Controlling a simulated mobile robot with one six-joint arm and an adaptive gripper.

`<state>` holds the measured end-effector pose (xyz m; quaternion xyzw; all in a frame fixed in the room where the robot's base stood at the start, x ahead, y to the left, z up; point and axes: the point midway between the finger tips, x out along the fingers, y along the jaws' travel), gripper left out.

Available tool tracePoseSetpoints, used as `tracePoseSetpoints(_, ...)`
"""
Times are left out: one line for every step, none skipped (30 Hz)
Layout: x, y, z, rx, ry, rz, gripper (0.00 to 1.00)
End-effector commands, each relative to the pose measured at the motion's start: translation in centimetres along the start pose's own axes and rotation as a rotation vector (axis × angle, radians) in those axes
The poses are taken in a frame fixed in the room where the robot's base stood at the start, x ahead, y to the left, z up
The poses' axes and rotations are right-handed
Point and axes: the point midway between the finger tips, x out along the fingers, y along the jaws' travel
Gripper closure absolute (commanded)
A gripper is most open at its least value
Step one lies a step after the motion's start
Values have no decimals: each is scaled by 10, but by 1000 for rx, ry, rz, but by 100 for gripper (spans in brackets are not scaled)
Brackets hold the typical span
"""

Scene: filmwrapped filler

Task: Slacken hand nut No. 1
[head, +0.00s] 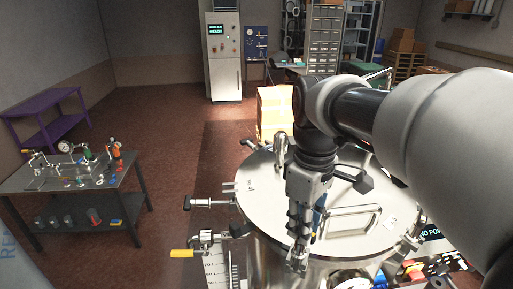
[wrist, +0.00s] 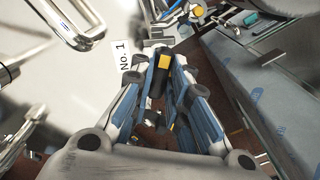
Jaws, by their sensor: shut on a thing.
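The round steel lid (head: 262,205) of a vessel fills the middle of the head view. My gripper (head: 297,262) reaches down at the lid's near rim. The wrist view shows my gripper (wrist: 163,75) with its blue-sided fingers drawn together beside a white label reading "No. 1" (wrist: 121,57) on the lid. The fingers are shut on hand nut No. 1 at the rim. The nut is mostly hidden by the fingers, and its thread cannot be seen.
A lid handle (head: 354,221) stands right of my gripper. A workbench (head: 65,180) with small fittings stands at left; the floor between is clear.

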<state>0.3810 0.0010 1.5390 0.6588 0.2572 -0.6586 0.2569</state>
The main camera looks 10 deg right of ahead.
Motion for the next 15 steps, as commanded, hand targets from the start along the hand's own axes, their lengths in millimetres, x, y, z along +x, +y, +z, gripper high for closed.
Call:
tracePoseSetpoints(0, 0, 0, -16, -1, 0, 100)
tracePoseSetpoints(0, 0, 0, -26, -1, 0, 100)
tracePoseSetpoints(0, 0, 0, -37, -1, 0, 100)
tracePoseSetpoints(0, 0, 0, -44, -1, 0, 100)
tracePoseSetpoints(0, 0, 0, -51, -1, 0, 100)
tracePoseSetpoints(0, 0, 0, -58, -1, 0, 100)
tracePoseSetpoints(0, 0, 0, -62, -1, 0, 100)
tracePoseSetpoints(0, 0, 0, -65, -1, 0, 100)
tracePoseSetpoints(0, 0, 0, -69, -1, 0, 100)
tracePoseSetpoints(0, 0, 0, -70, -1, 0, 100)
tracePoseSetpoints(0, 0, 0, -72, -1, 0, 100)
tracePoseSetpoints(0, 0, 0, -73, -1, 0, 100)
tracePoseSetpoints(0, 0, 0, -74, -1, 0, 100)
tracePoseSetpoints(0, 0, 0, -74, -1, 0, 100)
tracePoseSetpoints(0, 0, 0, -74, -1, 0, 100)
